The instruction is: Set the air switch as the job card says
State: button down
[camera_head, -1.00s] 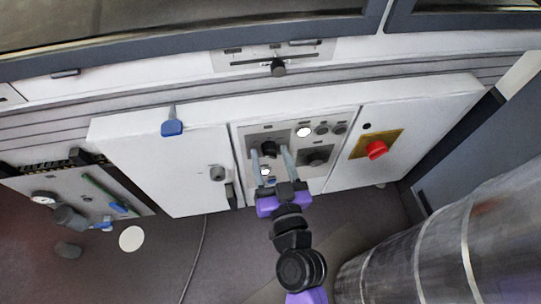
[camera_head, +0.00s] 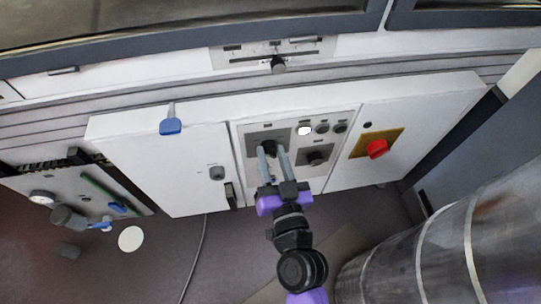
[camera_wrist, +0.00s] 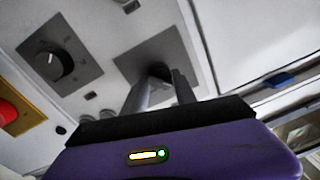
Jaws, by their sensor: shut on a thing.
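A panel (camera_head: 330,174) in the white cabinet carries two black rotary knobs on dark grey plates. My gripper (camera_head: 272,153) is shut on the left black knob (camera_head: 268,145), one finger on each side. The wrist view shows this knob (camera_wrist: 159,70) between the fingers, partly hidden by them. The other knob (camera_head: 316,157) is free, to the right; the wrist view shows it (camera_wrist: 57,64) at the left with a pale pointer mark. The labels are too small to read, so I cannot tell which knob is the air switch. I see no readable job card.
A red rotary switch (camera_head: 376,148) on a yellow plate is to the right. A blue handle (camera_head: 171,127) is at the upper left. A slider (camera_head: 278,65) is above. A large metal cylinder (camera_head: 450,250) stands at lower right.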

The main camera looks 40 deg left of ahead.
jog(key=m, duration=0.2)
jog(key=m+b, duration=0.1)
jog(key=m, duration=0.1)
jog(key=shift+s+a+f, duration=0.1)
jog(key=shift+s+a, duration=0.05)
jog(key=shift+s, duration=0.05)
jog(key=shift+a+m+t, duration=0.1)
jog(key=shift+m+t, duration=0.2)
jog(key=shift+m, duration=1.8)
jog(key=shift+s, duration=0.1)
jog(key=shift+a, duration=0.1)
jog(key=c, duration=1)
grip_release()
jog(key=shift+b, duration=0.3)
jog(key=shift+s+d, duration=0.15)
jog(key=shift+d, duration=0.45)
jog(key=b+v, duration=0.1)
jog(key=v, duration=0.5)
jog(key=shift+s+d, duration=0.2)
jog(key=shift+s, duration=0.15)
